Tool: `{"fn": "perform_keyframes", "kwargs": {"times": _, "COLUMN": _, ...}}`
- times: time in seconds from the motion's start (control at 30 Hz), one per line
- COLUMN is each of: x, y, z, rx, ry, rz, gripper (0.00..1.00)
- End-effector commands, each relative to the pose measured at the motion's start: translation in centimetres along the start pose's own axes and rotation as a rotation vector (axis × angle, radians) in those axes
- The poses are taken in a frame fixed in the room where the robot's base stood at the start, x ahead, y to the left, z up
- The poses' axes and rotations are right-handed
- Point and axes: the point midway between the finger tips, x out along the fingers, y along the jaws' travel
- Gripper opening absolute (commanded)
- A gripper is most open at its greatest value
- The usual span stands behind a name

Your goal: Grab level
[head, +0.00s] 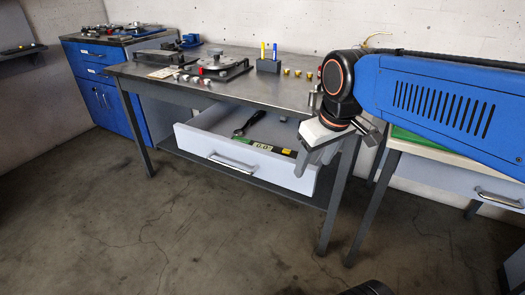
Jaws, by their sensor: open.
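A long dark bar with a pale display (262,147), which looks like the level, lies in the open drawer (225,160) near its front wall. It has a green patch at its left and yellow at its right. The drawer front hides its lower side. My gripper (310,160) is open and empty, pointing down in front of the drawer's right end. It overlaps the drawer corner in the picture and appears apart from the bar. The exact gap cannot be told.
A black-handled tool (248,123) lies behind the bar in the drawer. The metal workbench (225,90) above carries a rotor fixture (217,68), a pen holder (268,65) and small brass parts. A blue cabinet (95,85) stands at left.

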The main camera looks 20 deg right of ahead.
Motion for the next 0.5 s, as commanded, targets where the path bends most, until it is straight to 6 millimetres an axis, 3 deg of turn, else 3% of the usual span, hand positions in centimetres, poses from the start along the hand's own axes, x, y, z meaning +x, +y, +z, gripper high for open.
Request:
{"fn": "perform_keyframes", "kwargs": {"times": 0.23, "x": -1.7, "y": 0.5, "z": -7.3, "rx": -0.168, "ry": -0.078, "rz": -0.029, "gripper": 0.59}}
{"fn": "perform_keyframes", "kwargs": {"times": 0.5, "x": -2.2, "y": 0.6, "z": -15.4, "rx": -0.358, "ry": -0.163, "rz": -0.072, "gripper": 0.59}}
